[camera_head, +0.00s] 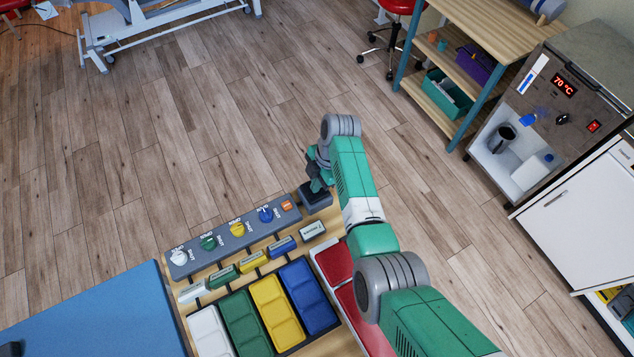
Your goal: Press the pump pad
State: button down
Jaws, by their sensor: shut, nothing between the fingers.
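A dark square block (316,203) sits at the right end of the grey valve panel (221,243) and looks like the pump pad; I read no label on it. My gripper (316,189) is shut and empty, pointing down at the block's top. The fingertips are small and partly hidden by the wrist, so I cannot tell whether they touch it. The panel carries white, green, yellow and blue knobs and an orange switch (287,205). In front lie white, green, yellow, blue (309,297) and red (334,262) segmented pads; my arm covers part of the red one.
Small coloured display blocks (283,246) stand between panel and pads. A blue mat (95,312) is at lower left. A wooden shelf (440,95) and a heater cabinet reading 70 °C (590,75) stand at right. The floor beyond the panel is clear.

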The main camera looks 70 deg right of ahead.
jog(key=shift+s+a+f, duration=0.15)
jog(key=shift+f, duration=0.35)
notch_tip(320, 180, up, 5)
jog(key=p, duration=0.4)
jog(key=shift+f, duration=0.15)
jog(key=v, duration=1)
jog(key=shift+p, duration=0.45)
